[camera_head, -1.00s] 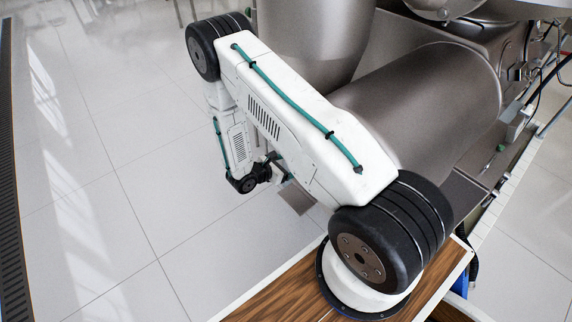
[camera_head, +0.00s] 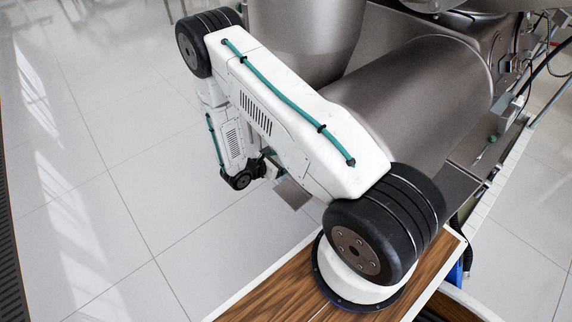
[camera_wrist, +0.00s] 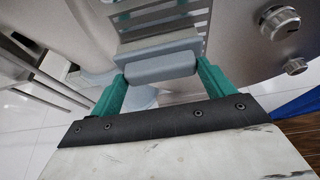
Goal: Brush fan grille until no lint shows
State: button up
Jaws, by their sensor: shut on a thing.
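In the wrist view, my gripper (camera_wrist: 161,80) has its two teal fingers on either side of a grey-blue block-shaped brush (camera_wrist: 160,68) and is shut on it. The fan grille (camera_wrist: 190,18), a row of dark slots in a metal panel, lies just beyond the brush. The brush covers part of the grille. I cannot tell whether its bristles touch the slats, and no lint can be made out at this size. In the head view, my arm hides the gripper tips and the brush.
Two metal knobs stick out of the panel, a large one (camera_wrist: 279,22) and a small one (camera_wrist: 295,66), to the right of the grille. Large steel cylinders (camera_head: 425,90) stand close behind my arm in the head view. The tiled floor (camera_head: 90,200) at left is clear.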

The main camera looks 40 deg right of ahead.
jog(key=shift+w, duration=0.3)
jog(key=a, duration=0.7)
jog(key=shift+s, duration=0.15)
dwell(0.7)
